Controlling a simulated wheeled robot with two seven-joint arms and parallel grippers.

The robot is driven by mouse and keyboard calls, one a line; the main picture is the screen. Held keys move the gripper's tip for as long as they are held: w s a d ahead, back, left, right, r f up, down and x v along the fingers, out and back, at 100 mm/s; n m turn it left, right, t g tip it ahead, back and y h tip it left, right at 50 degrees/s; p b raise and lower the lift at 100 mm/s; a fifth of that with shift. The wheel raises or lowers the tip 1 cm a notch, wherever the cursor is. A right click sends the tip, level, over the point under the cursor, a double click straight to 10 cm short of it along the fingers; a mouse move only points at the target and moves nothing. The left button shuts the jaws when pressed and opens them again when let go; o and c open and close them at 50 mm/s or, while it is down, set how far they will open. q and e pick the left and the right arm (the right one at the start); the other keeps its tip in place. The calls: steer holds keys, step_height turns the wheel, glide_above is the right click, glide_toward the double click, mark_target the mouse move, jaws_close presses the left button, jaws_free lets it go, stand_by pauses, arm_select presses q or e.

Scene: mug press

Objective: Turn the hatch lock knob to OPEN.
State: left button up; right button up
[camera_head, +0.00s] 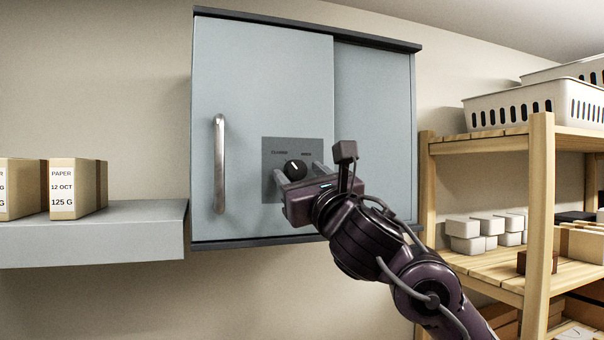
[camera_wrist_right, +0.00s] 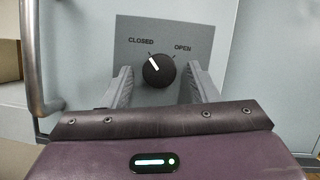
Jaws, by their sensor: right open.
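The hatch lock knob (camera_head: 295,170) is a round black dial with a white pointer, set on a grey plate (camera_head: 270,153) on the cabinet front. In the right wrist view the knob (camera_wrist_right: 158,70) has its pointer aimed up and left, at the CLOSED label (camera_wrist_right: 141,41). The OPEN label (camera_wrist_right: 183,48) is at its upper right. My right gripper (camera_head: 298,176) is open in front of the plate, with one finger on each side of the knob and gaps between. How near the fingertips are to the plate is hard to tell. My left gripper is not in view.
The blue-grey cabinet (camera_head: 260,75) has a vertical metal handle (camera_head: 219,165) left of the plate. A grey shelf (camera_head: 100,235) with paper boxes (camera_head: 75,188) is at left. A wooden rack (camera_head: 541,200) with a white basket (camera_head: 530,105) stands at right.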

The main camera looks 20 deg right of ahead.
steer(key=shift+c, duration=0.3)
steer(key=c, duration=0.9)
steer(key=shift+f+m+h+b, duration=0.15)
steer(key=shift+m+h+b, duration=0.25)
steer(key=shift+m+b, duration=0.45)
steer(key=m+h+b, duration=0.1)
steer(key=m, duration=0.1)
steer(key=m+h+b, duration=0.1)
steer(key=m+b, duration=0.1)
steer(key=m, duration=0.1)
steer(key=m+h+b, duration=0.2)
steer(key=shift+s+a, duration=0.1)
steer(key=shift+a, duration=0.2)
steer(key=m+h+b, duration=0.1)
steer(key=m, duration=0.1)
steer(key=m+b, duration=0.1)
steer(key=m, duration=0.1)
steer(key=shift+a+g+h, duration=0.15)
steer(key=shift+g+h, duration=0.25)
steer(key=m, duration=0.2)
steer(key=shift+m+g+h, duration=0.3)
steer(key=shift+m, duration=0.05)
steer(key=m, duration=0.2)
steer(key=m+g+h+b, duration=0.1)
steer(key=shift+a+r+m, duration=0.15)
steer(key=shift+r+m, duration=0.2)
steer(key=shift+m, duration=0.05)
steer(key=shift+m+g+h, duration=0.3)
steer(key=shift+m+g, duration=0.3)
steer(key=shift+m, duration=0.6)
